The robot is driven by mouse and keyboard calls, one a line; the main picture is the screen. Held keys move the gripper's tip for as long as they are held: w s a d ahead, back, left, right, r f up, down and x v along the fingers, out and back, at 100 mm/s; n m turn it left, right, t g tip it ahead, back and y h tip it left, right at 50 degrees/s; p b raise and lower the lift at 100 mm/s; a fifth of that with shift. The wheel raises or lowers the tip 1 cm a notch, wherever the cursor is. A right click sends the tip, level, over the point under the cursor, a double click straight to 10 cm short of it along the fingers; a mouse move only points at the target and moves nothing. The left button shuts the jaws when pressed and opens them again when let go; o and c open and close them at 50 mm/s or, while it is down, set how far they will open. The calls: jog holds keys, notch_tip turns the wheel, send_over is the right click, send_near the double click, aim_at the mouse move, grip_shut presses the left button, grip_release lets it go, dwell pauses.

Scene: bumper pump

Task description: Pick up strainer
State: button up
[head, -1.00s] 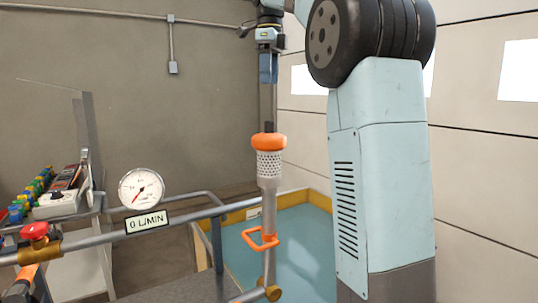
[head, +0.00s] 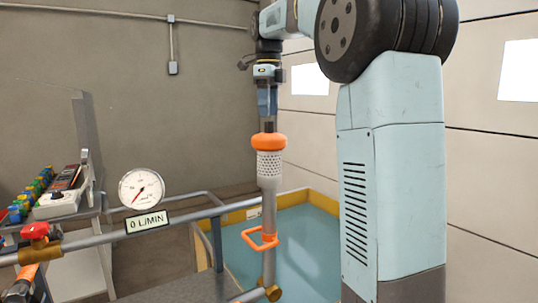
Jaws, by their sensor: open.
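The strainer (head: 269,165) stands upright on the vertical pipe. It has a perforated grey body with an orange cap (head: 268,142) on top and an orange handle (head: 260,240) below it. My gripper (head: 268,122) points straight down just above the orange cap. It is open, with its fingertips near the cap's top. I cannot tell whether they touch the cap.
A flow gauge (head: 141,189) reading 0 L/MIN and a red valve knob (head: 35,231) sit on the pipe at left. A blue-floored basin with a yellow rim (head: 240,215) lies behind. A cart (head: 62,200) holds colored parts at far left.

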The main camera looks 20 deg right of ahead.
aim_at(269, 122)
jog(key=f, duration=0.4)
jog(key=shift+s+f, duration=0.2)
jog(key=shift+f, duration=0.2)
grip_shut()
dwell(0.5)
